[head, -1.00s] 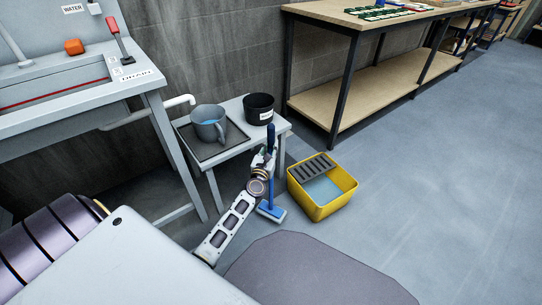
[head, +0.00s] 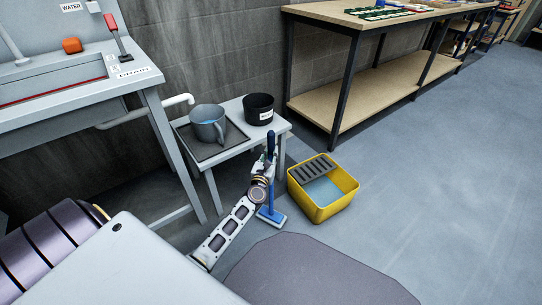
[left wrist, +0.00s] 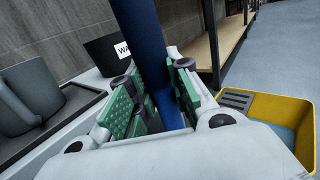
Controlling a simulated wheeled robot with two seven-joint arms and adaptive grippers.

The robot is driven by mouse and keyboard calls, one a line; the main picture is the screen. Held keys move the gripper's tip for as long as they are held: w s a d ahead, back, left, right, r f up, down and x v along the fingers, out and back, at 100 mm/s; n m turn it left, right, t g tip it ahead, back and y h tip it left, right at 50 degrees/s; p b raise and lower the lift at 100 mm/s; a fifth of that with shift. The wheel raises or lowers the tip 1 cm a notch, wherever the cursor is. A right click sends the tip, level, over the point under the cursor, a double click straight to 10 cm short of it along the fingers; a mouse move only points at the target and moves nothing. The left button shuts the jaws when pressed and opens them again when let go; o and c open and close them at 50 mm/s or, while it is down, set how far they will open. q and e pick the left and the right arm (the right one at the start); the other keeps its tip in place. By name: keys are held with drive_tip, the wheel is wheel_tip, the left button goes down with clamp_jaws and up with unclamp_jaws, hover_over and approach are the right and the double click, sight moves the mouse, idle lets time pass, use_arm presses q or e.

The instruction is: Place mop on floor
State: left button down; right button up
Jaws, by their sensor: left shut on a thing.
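The blue mop (head: 271,148) stands nearly upright beside the small side table, its flat head (head: 272,217) low at the floor. I cannot tell whether the head touches the floor. My left gripper (head: 266,167) is shut on the mop's handle. In the left wrist view, the blue handle (left wrist: 149,40) passes between the green-padded fingers of the left gripper (left wrist: 152,105). The grey floor (head: 430,180) is open to the right. My right gripper is not in view.
A yellow bucket (head: 322,213) with a grey wringer stands just right of the mop. The side table (head: 230,158) holds a grey jug (head: 208,124) and a black pot (head: 259,108). A dark mat (head: 310,275) lies in front; a workbench (head: 350,70) stands behind.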

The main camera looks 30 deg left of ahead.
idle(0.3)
use_arm(q)
drive_tip(key=c, duration=1.3)
unclamp_jaws()
drive_tip(key=shift+f, duration=0.1)
drive_tip(key=shift+p+v, duration=0.4)
drive_tip(key=shift+v, duration=1.8)
drive_tip(key=v, duration=0.7)
drive_tip(key=shift+s+p, duration=0.3)
drive_tip(key=shift+p, duration=0.15)
drive_tip(key=shift+d, duration=0.1)
